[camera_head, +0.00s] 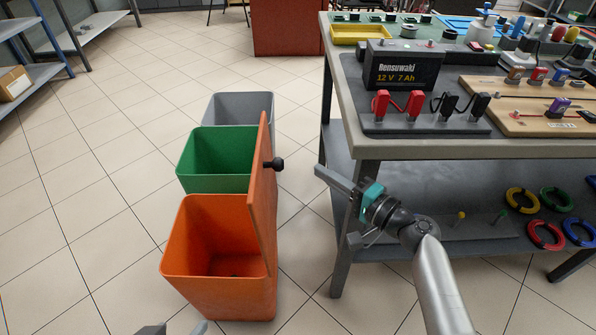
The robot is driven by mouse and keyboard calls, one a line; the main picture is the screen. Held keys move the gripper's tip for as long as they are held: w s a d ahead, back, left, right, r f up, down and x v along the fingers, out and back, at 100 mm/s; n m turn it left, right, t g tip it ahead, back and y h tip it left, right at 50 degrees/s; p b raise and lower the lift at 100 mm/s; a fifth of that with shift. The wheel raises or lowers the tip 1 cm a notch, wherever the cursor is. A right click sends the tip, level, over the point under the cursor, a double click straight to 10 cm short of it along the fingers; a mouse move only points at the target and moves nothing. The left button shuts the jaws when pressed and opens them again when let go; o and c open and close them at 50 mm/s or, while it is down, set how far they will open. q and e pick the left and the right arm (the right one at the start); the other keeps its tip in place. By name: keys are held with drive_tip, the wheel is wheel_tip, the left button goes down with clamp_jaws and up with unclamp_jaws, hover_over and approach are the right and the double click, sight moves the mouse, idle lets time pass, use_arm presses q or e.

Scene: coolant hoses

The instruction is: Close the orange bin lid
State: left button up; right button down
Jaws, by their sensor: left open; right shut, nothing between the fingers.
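The orange bin (185,240) stands on the floor at lower centre-left, and its inside shows from above. Its orange lid (262,190) is open and stands nearly upright along the bin's right side. A black knob (274,164) sticks out from the lid's right face. My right gripper (319,172) is shut and empty, to the right of the lid and knob and apart from them, beside the table leg. My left gripper (172,328) shows only as fingertips at the bottom edge, in front of the orange bin; it is open and empty.
A green bin (195,160) and a grey bin (240,107) stand behind the orange one. A workbench (345,110) with a battery and hose boards fills the right, with coloured rings on its lower shelf (480,235). The tiled floor at left is clear.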

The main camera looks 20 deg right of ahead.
use_arm(q)
drive_tip(key=shift+w+d+f+t+h+b, duration=0.1)
drive_tip(key=shift+w+d+t+h+b, duration=0.3)
drive_tip(key=shift+w+d+t, duration=0.5)
use_arm(e)
drive_tip(key=shift+w+a+f, duration=0.1)
drive_tip(key=shift+w+a, duration=0.45)
drive_tip(key=shift+a, duration=0.25)
drive_tip(key=shift+w+a, duration=0.6)
drive_tip(key=shift+a, duration=0.25)
drive_tip(key=shift+w+a+f, duration=0.1)
drive_tip(key=shift+w+a, duration=0.45)
drive_tip(key=shift+a, duration=0.25)
use_arm(q)
drive_tip(key=shift+s, duration=0.2)
use_arm(e)
drive_tip(key=shift+r, duration=0.1)
